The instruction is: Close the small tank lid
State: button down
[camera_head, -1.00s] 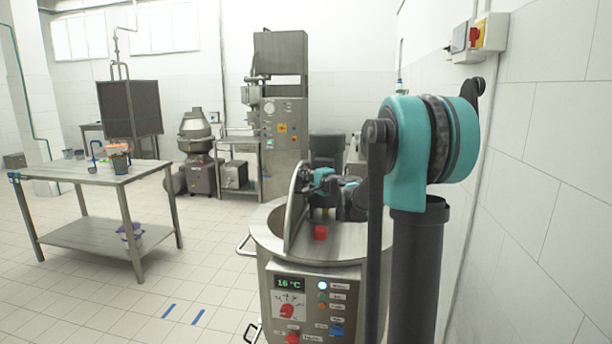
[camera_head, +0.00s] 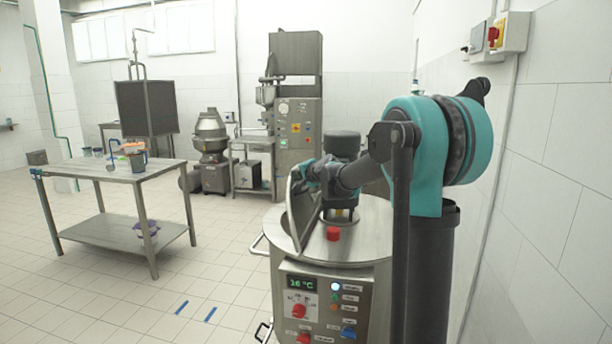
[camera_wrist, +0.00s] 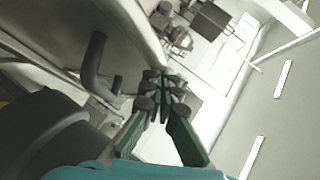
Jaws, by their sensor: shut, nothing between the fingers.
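The steel tank (camera_head: 345,248) stands at the lower middle of the head view. Its small lid (camera_head: 300,222) is raised on edge over the left part of the top, tilted with its upper edge toward the left. My gripper (camera_head: 301,178) is at the lid's upper edge, on its right side; the lid partly hides the fingertips, so contact cannot be told. In the wrist view my gripper (camera_wrist: 163,85) has its fingers together with nothing between them. A broad grey surface with a dark curved handle (camera_wrist: 96,68), likely the lid, lies left of the fingers.
A red knob (camera_head: 332,233) and a dark motor (camera_head: 342,147) sit on the tank top. The control panel (camera_head: 324,305) is on its front. A steel table (camera_head: 110,172) stands left, with clear floor between. A white wall is close on the right.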

jog(key=w+a+f+n+g+h, duration=0.2)
jog(key=a+f+n+h, duration=0.1)
jog(key=a+f, duration=0.3)
jog(key=w+a+f+n+g+h, duration=0.2)
jog(key=a+f+h, duration=0.3)
jog(key=f, duration=0.6)
jog(key=shift+w+a+f+n+g+h, duration=0.2)
jog(key=shift+a+n+g+h, duration=0.25)
jog(key=shift+a, duration=0.85)
jog(key=shift+s, duration=0.1)
